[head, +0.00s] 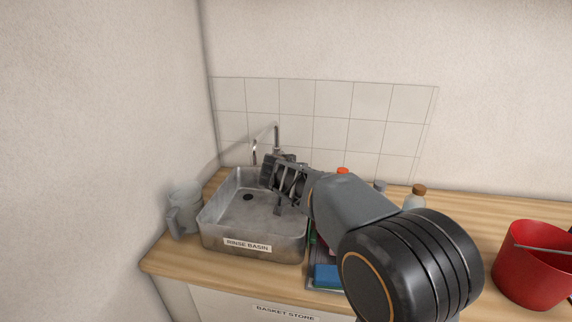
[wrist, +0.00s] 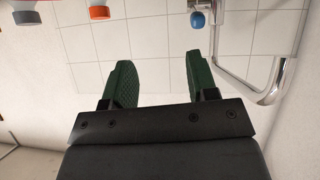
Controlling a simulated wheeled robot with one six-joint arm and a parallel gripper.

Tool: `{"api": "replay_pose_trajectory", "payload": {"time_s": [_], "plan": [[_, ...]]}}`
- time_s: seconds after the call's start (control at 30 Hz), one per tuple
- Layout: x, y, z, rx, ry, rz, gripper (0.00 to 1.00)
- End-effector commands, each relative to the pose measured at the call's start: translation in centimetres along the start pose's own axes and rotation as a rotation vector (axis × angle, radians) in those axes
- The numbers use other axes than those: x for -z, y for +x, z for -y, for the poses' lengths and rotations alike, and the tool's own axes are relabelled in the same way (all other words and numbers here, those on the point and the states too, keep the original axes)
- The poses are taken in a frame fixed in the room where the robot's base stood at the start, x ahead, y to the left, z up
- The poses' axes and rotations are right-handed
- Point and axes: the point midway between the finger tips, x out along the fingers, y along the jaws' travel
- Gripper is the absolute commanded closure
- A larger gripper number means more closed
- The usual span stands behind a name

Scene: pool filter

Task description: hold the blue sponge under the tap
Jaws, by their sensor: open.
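The blue sponge (head: 328,276) lies at the front of a tray just right of the basin, partly hidden by my arm. The tap (head: 277,140) rises at the back of the metal rinse basin (head: 285,241); its bent pipe also shows at the right of the wrist view (wrist: 273,93). My gripper (head: 272,188) is over the basin, in front of the tap and away from the sponge. In the wrist view its green-padded fingers (wrist: 160,80) are apart with nothing between them. The sponge is not in the wrist view.
A grey jug (head: 185,207) stands left of the basin against the wall. The tray (head: 312,288) and a cork-topped bottle (head: 415,198) are to the right, partly behind my arm. A red bucket (head: 531,268) stands at far right. A blue knob (wrist: 197,20) is near the tap pipe.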

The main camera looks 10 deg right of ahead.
Motion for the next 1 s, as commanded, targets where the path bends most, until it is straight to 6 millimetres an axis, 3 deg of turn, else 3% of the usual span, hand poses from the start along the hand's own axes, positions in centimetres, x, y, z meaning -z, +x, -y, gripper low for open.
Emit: {"api": "replay_pose_trajectory", "payload": {"time_s": [0.1,0.3,0.8,1.0], "plan": [[1.2,1.8,3.2,0.037,0.033,-0.082,0.47],[2.4,3.4,5.5,0.073,0.064,-0.14,0.47],[4.0,12.0,6.4,0.076,0.066,-0.142,0.47],[4.3,14.5,6.5,0.076,0.067,-0.143,0.47]]}}
